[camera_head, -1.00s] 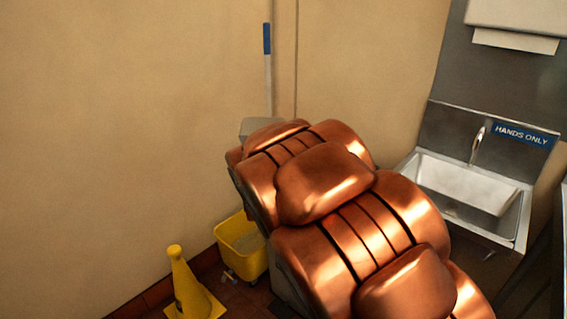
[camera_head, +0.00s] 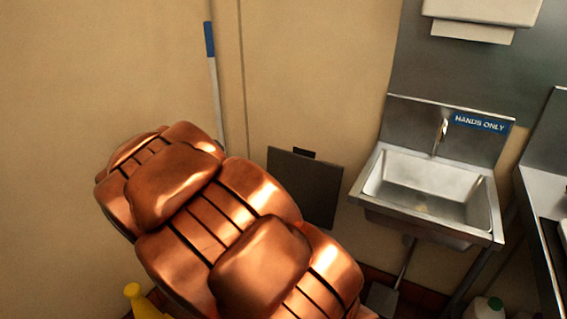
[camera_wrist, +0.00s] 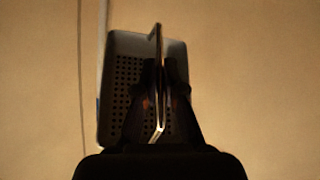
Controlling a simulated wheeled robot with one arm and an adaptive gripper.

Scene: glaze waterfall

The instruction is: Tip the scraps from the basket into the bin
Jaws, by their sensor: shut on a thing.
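My gripper (camera_wrist: 160,78) is shut on the basket (camera_wrist: 122,85), with the fingers at its rim in the wrist view. The basket is grey with a perforated wall and appears tilted up in front of the tan wall. The scraps inside it cannot be seen. In the head view my copper-coloured arm hides the gripper and the basket. A dark grey panel (camera_head: 308,190) with a small black piece on top stands against the back wall, right of my arm. It may be the bin's raised lid, but I cannot tell. Its lower part is hidden by my arm.
A steel hand sink (camera_head: 430,190) hangs on the wall at right, with a steel counter (camera_head: 545,205) beyond it. A dustpan-like object (camera_head: 381,298) is on the floor below. A yellow cone (camera_head: 136,294) stands at lower left. A blue-gripped pole (camera_head: 209,40) leans behind my arm.

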